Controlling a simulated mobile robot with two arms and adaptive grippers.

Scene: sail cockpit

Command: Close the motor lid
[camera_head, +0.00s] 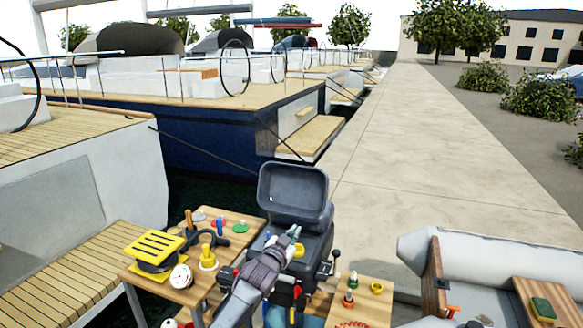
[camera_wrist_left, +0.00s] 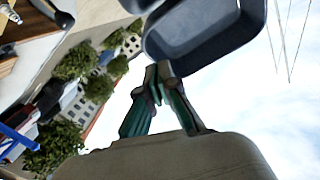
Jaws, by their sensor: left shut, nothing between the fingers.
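The motor lid (camera_head: 293,190) is a dark grey shell that stands open, tilted up above the dark motor (camera_head: 317,243). Its hollow inner side faces me. The lid also shows at the top of the left wrist view (camera_wrist_left: 200,30), just beyond the fingertips; I cannot tell whether they touch it. My left gripper (camera_head: 292,233) is in front of the open lid, over the motor, and its arm hides part of the motor. In the left wrist view the gripper (camera_wrist_left: 158,72) has its fingers together with nothing between them. My right gripper is not in view.
A wooden table (camera_head: 140,270) on the left carries a yellow slatted block (camera_head: 155,247), a white ball (camera_head: 181,276) and several pegs. A smaller wooden board (camera_head: 375,312) with small pegs lies right of the motor. A grey inflatable boat (camera_head: 500,250) is at right.

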